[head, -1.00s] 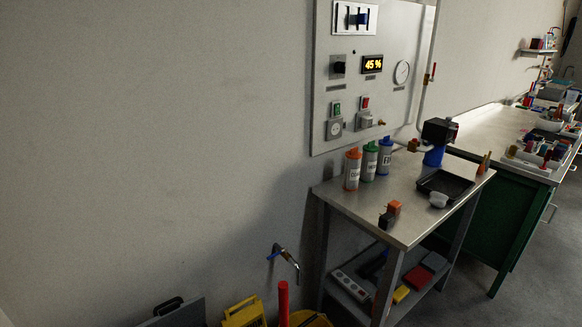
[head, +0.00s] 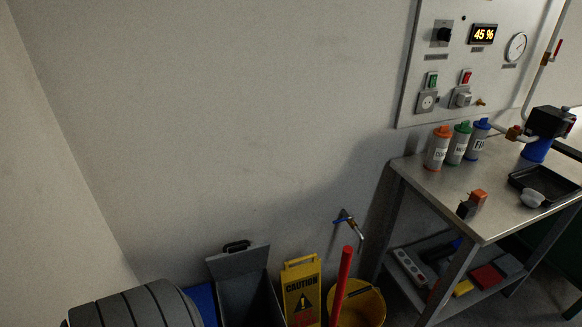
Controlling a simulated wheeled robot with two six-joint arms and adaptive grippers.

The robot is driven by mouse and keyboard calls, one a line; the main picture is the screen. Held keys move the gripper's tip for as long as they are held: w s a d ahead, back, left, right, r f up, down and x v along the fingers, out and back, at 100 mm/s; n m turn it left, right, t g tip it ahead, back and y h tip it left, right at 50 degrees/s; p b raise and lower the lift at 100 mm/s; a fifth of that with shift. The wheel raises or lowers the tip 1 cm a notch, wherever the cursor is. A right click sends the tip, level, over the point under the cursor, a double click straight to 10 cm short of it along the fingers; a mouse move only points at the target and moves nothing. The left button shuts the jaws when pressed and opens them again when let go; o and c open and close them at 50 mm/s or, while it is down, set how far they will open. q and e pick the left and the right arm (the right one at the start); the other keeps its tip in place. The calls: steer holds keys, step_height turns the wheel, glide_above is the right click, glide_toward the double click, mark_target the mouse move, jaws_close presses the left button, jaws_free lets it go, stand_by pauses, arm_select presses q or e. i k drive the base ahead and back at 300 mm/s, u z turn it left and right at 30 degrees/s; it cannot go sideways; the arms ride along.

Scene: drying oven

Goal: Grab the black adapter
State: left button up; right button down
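A small black block (head: 467,209), which looks like the black adapter, sits near the front left edge of the steel table (head: 450,215) in the head view. A small orange block (head: 478,196) is right behind it; I cannot tell whether they touch. Neither of my grippers shows in the head view, so their state and distance from the black block are hidden.
Three labelled bottles (head: 438,150), a black tray (head: 550,182) and a white bowl (head: 532,198) stand on the table. Its lower shelf holds a power strip (head: 408,268). A caution sign (head: 302,290), yellow bucket (head: 366,305) and grey bin (head: 245,295) stand on the left.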

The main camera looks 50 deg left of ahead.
mark_target(467, 209)
steer(key=z, duration=0.75)
steer(key=i, duration=2.65)
steer(key=z, duration=0.05)
